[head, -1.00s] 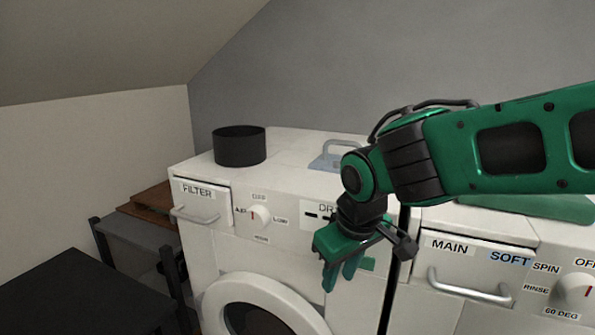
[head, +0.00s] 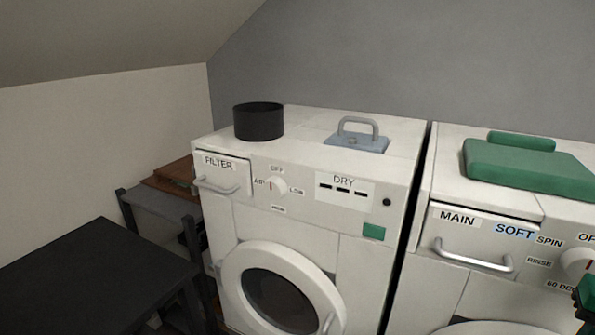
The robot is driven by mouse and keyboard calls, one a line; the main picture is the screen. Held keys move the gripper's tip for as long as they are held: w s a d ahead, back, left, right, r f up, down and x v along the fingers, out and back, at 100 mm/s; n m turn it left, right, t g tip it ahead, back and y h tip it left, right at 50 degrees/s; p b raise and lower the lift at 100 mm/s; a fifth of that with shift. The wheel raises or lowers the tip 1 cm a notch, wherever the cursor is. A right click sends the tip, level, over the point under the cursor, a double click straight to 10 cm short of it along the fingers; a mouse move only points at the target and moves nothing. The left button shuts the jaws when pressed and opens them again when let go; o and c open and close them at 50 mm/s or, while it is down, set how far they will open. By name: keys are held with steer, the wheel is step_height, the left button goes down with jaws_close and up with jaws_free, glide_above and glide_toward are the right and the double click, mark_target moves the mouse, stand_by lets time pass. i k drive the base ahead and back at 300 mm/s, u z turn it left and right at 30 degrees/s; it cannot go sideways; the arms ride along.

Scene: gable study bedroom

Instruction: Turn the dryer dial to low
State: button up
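The dryer (head: 315,215) is the white front-loading machine in the middle of the head view, with a DRY panel (head: 345,189). Its dial (head: 277,186) is a small white knob to the left of that panel. Labels stand around the knob: OFF above, LOW to the right, one at the left and one below that are too small to read surely. The red mark shows on the knob's left side, not towards LOW. A green and black piece of my arm, perhaps my gripper (head: 588,297), shows at the right edge, well away from the dial. Its fingers cannot be made out.
A FILTER drawer (head: 222,175) with a handle is left of the dial. A black pot (head: 259,121) and a blue-grey handled object (head: 357,139) are on the dryer's top. A washer (head: 500,200) stands at right, a black table (head: 85,275) at left. Space before the dial is clear.

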mark_target(274, 188)
steer(key=u, duration=0.05)
steer(key=k, duration=1.3)
steer(key=u, duration=1)
steer(key=i, duration=1)
steer(key=z, duration=0.05)
